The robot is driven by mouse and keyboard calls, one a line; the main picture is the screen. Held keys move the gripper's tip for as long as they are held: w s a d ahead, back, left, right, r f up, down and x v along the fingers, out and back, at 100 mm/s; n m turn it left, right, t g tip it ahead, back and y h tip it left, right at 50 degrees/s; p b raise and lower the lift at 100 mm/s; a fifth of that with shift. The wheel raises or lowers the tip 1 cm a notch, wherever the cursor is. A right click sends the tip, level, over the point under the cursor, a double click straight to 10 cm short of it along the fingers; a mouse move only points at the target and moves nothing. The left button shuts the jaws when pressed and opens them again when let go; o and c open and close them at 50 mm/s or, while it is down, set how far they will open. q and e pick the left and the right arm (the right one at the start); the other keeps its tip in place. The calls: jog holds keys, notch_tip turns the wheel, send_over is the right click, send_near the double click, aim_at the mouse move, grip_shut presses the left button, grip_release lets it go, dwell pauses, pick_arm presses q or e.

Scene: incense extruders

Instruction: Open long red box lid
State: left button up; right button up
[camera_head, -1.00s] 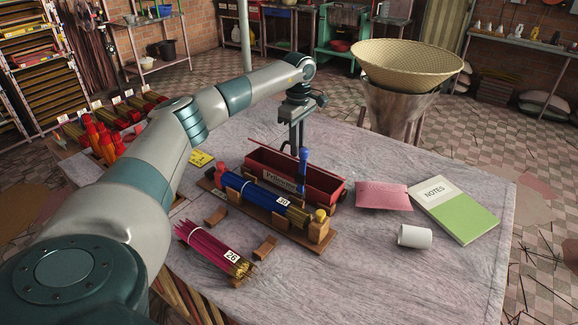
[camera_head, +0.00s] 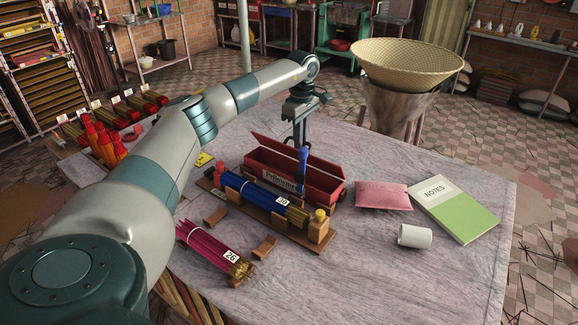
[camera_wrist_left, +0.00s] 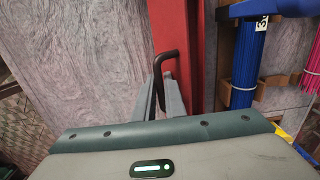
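The long red box (camera_head: 322,192) stands on the table with a label on its front. Its red lid (camera_head: 270,145) is tilted up along the back, and the box's dark inside partly shows. My left gripper (camera_head: 299,138) is over the middle of the box, reaching down to the lid. In the left wrist view, my left gripper (camera_wrist_left: 164,85) has its fingers close together around a dark bent handle (camera_wrist_left: 164,58) beside the red lid (camera_wrist_left: 175,25). My right gripper is not in view.
A wooden rack (camera_head: 318,232) with blue sticks (camera_head: 255,192) stands right before the box. Magenta sticks (camera_head: 208,243) lie nearer. A pink pouch (camera_head: 383,195), green notebook (camera_head: 454,210) and white cup (camera_head: 415,236) lie to the right. The front right of the table is clear.

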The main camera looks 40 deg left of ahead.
pick_arm(q)
jog(key=shift+w+a, duration=0.1)
dwell(0.4)
jog(key=shift+w+a, duration=0.15)
jog(key=shift+w, duration=0.4)
